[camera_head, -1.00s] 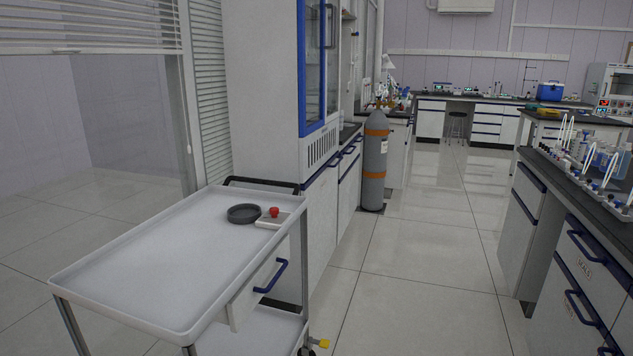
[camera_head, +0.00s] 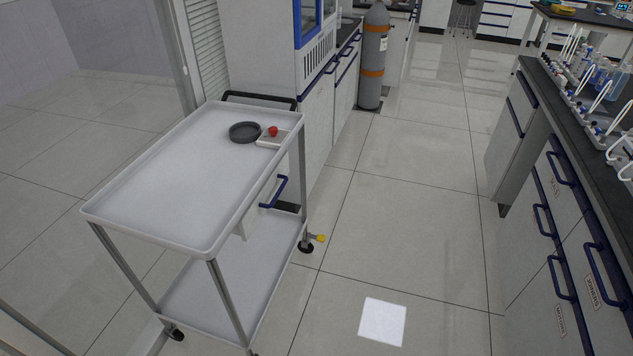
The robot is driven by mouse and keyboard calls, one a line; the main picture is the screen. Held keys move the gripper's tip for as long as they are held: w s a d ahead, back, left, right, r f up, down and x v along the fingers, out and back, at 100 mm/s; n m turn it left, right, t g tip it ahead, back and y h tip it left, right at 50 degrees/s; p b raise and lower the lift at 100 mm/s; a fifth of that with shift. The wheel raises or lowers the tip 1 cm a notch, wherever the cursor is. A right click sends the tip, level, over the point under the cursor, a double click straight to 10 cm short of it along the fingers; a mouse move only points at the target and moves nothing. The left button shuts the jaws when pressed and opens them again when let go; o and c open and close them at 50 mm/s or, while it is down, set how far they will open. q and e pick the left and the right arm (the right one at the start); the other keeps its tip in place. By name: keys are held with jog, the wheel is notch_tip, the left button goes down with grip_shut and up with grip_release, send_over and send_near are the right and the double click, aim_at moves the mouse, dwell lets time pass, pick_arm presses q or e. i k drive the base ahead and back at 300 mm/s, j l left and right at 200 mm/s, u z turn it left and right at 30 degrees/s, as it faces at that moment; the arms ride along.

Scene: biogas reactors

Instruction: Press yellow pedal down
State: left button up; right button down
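A small yellow pedal (camera_head: 320,238) sticks out to the right of a black caster wheel (camera_head: 306,247) at the foot of the cart's far right leg, just above the floor. The cart (camera_head: 170,180) is a white two-shelf trolley with grey legs and a black handle (camera_head: 260,97) at its far end. Whether the pedal is up or down is too small to tell. Neither of my grippers shows in the head view.
On the cart top are a dark round dish (camera_head: 245,132) and a small white box with a red knob (camera_head: 273,131). A white square (camera_head: 382,321) marks the floor right of the cart. A gas cylinder (camera_head: 373,60) stands behind. Drawer benches (camera_head: 570,240) line the right; the aisle between is clear.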

aim_at(320, 239)
jog(key=i+l+u, duration=0.3)
jog(key=l, duration=0.3)
jog(key=i+l+u, duration=0.35)
jog(key=l, duration=0.4)
jog(key=i+l+u, duration=0.3)
jog(key=l, duration=0.5)
jog(key=i+l+u, duration=0.2)
jog(key=l, duration=0.2)
